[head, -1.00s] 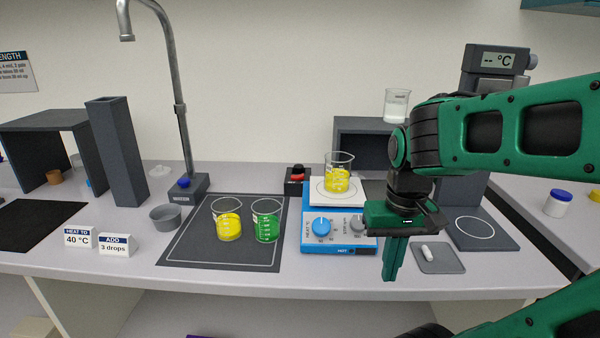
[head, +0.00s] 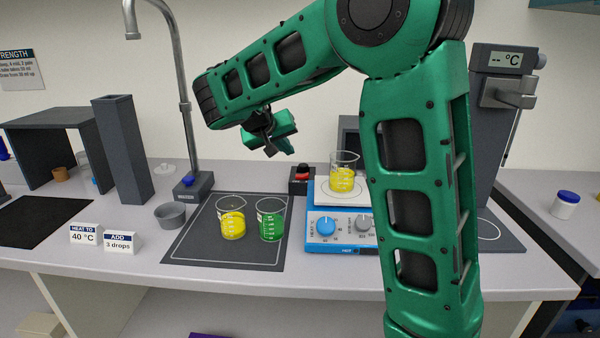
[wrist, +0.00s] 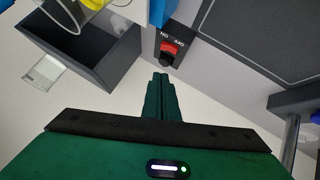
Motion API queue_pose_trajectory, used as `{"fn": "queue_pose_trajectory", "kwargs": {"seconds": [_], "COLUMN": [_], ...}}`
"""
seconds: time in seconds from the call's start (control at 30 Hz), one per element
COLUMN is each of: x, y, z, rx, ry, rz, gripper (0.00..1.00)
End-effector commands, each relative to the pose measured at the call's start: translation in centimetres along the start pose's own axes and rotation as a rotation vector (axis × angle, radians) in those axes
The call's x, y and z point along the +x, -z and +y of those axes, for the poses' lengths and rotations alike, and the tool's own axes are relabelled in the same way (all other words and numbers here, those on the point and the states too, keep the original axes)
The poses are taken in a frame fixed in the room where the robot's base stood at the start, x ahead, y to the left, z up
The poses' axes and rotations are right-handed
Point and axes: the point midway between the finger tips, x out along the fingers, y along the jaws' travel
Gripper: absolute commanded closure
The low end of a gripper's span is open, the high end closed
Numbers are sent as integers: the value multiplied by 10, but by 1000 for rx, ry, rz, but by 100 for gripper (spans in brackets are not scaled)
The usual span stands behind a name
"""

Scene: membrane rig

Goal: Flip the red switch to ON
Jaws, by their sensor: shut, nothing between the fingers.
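The red switch (head: 303,170) sits on a small dark box at the back of the bench, left of the blue hot plate. In the wrist view the red switch (wrist: 168,48) lies just beyond the fingertips, with small white lettering beside it that I cannot read surely. My gripper (head: 280,152) is in the air above and slightly left of the switch in the head view. In the wrist view my gripper (wrist: 160,77) has its fingers shut together, with nothing between them and a gap to the switch. Which way the switch is set is not clear.
The blue hot plate (head: 325,240) carries a beaker of yellow liquid (head: 343,181). Beakers of yellow (head: 232,226) and green (head: 271,229) liquid stand on the dark mat (head: 195,255). The tap (head: 187,120) rises left of my gripper. My arm hides the bench right of the hot plate.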

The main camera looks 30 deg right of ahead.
Motion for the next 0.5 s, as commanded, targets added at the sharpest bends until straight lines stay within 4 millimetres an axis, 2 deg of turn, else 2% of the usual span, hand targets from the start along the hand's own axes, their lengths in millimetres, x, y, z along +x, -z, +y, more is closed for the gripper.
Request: {"fn": "queue_pose_trajectory", "kwargs": {"seconds": [0.37, 0.5], "x": [4, 16], "y": [0, 0], "z": [4, 5], "rx": [5, 5], "ry": [-5, -7], "rz": [-2, -4], "gripper": [100, 100]}}
